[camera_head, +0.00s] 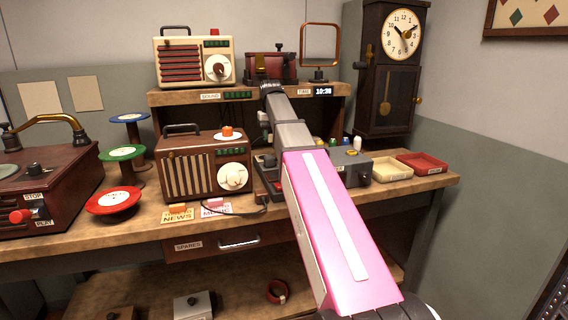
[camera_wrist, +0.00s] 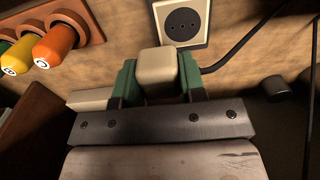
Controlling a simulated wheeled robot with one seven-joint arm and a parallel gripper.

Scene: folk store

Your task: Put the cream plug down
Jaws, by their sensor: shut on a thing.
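The cream plug (camera_wrist: 157,75) is a pale, rounded block. In the wrist view it sits between the two green fingers of my gripper (camera_wrist: 157,84), which is shut on it. Just beyond it, slightly to the right, is a cream socket plate (camera_wrist: 198,12) with a dark round face on the wooden surface. The plug overlaps the plate's lower left in the picture; I cannot tell whether they touch. In the head view my pink and grey arm reaches over the bench, and I cannot make out the plug or the gripper's fingers.
Orange (camera_wrist: 55,42), yellow and green pegs are at the wrist view's upper left. A black cord (camera_wrist: 238,42) runs right of the socket. The brown radio (camera_head: 203,165) stands left of my arm. A grey box (camera_head: 350,167), cream tray (camera_head: 391,169) and red tray (camera_head: 422,164) lie right.

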